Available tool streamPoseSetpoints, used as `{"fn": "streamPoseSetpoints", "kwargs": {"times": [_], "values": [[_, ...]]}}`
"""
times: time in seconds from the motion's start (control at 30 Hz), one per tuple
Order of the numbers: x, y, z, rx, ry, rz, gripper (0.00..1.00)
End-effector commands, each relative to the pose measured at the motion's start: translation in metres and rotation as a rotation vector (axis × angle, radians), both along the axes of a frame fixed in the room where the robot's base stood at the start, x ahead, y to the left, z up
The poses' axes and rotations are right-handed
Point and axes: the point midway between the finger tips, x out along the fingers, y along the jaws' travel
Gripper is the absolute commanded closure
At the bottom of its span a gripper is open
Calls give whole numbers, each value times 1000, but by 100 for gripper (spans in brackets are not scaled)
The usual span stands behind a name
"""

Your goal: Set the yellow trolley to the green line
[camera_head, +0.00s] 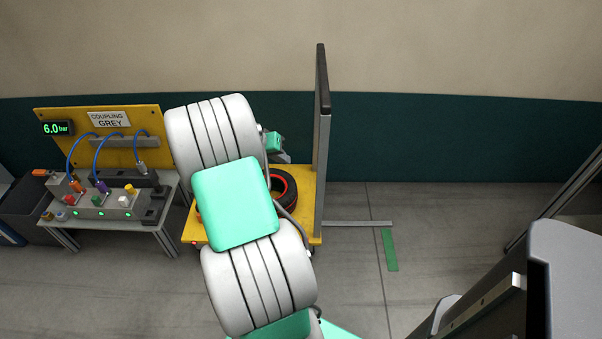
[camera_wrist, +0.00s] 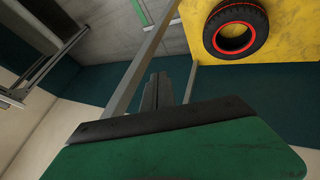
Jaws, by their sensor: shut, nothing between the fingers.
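The yellow trolley (camera_head: 305,215) stands in the middle of the head view, partly hidden behind my arm, with a tall grey upright (camera_head: 321,165) at its right end. Its yellow deck also shows in the wrist view (camera_wrist: 290,30). The green line (camera_head: 390,250) is a short strip on the floor to the right. It also appears in the wrist view (camera_wrist: 139,12). My gripper (camera_head: 283,158) is left of the upright and above the deck. Its dark fingers (camera_wrist: 156,90) are shut and empty. I cannot tell whether they touch the upright.
A black tyre with a red ring (camera_head: 285,188) lies on the deck. A thin grey bar (camera_head: 355,223) runs from the trolley's right side to the green line's far end. A bench (camera_head: 160,215) with hoses stands left. Floor right of the trolley is largely clear.

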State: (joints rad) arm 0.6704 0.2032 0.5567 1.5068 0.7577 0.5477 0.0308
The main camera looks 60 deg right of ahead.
Motion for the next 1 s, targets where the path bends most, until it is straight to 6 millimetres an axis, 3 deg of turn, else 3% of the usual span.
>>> {"fn": "streamPoseSetpoints", "kwargs": {"times": [0.5, 0.7, 1.0], "values": [[-26, -54, -78, 3, -1, 2, 100], [-53, -67, -74, 3, -3, 4, 100], [-58, -69, -74, 1, -3, 5, 100]]}}
